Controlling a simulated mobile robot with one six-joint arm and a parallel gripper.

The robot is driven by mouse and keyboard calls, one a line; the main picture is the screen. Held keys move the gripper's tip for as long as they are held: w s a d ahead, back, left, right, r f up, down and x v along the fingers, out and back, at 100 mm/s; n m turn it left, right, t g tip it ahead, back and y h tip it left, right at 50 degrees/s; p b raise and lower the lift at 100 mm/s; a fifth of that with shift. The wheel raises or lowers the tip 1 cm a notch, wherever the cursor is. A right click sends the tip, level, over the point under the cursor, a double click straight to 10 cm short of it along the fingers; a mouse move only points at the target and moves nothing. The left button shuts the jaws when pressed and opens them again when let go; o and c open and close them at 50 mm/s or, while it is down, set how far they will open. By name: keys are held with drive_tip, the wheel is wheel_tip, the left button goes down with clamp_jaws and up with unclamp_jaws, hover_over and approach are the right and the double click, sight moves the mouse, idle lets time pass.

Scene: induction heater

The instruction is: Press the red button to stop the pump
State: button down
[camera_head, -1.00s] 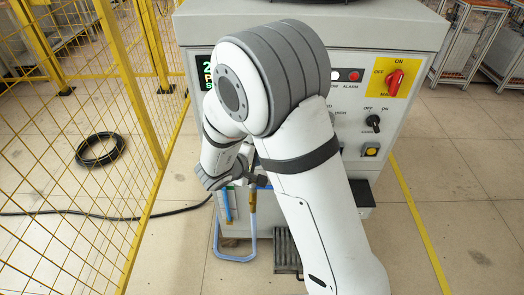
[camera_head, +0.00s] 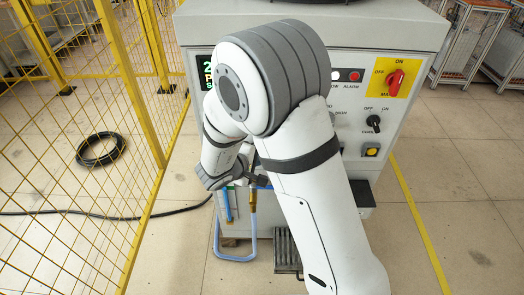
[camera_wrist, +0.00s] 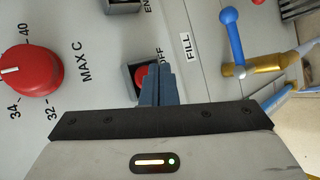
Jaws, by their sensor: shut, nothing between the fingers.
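The red button (camera_wrist: 141,77) sits in a dark square housing on the panel, beside the label OFF, in the wrist view. My gripper (camera_wrist: 157,70) is shut and empty, and its blue-grey fingertips overlap the right part of the button in the picture. I cannot tell whether the fingertips touch it. In the head view my arm hides the button and my gripper's fingertips.
A red dial (camera_wrist: 30,72) marked MAX C is left of the button. A blue-handled valve (camera_wrist: 233,38) is to the right, near the FILL label. In the head view, a yellow mesh fence (camera_head: 75,130) stands left of the heater cabinet (camera_head: 425,30).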

drive_tip(key=shift+w+r+p, duration=0.15)
drive_tip(key=shift+w+p, duration=0.1)
drive_tip(key=shift+p, duration=0.45)
drive_tip(key=shift+w, duration=0.15)
drive_tip(key=shift+w+p, duration=0.5)
drive_tip(key=shift+p, duration=0.4)
idle(0.6)
drive_tip(key=shift+s+p, duration=0.65)
drive_tip(key=shift+s, duration=0.25)
drive_tip(key=shift+s+p, duration=1.25)
drive_tip(key=shift+s, duration=1.25)
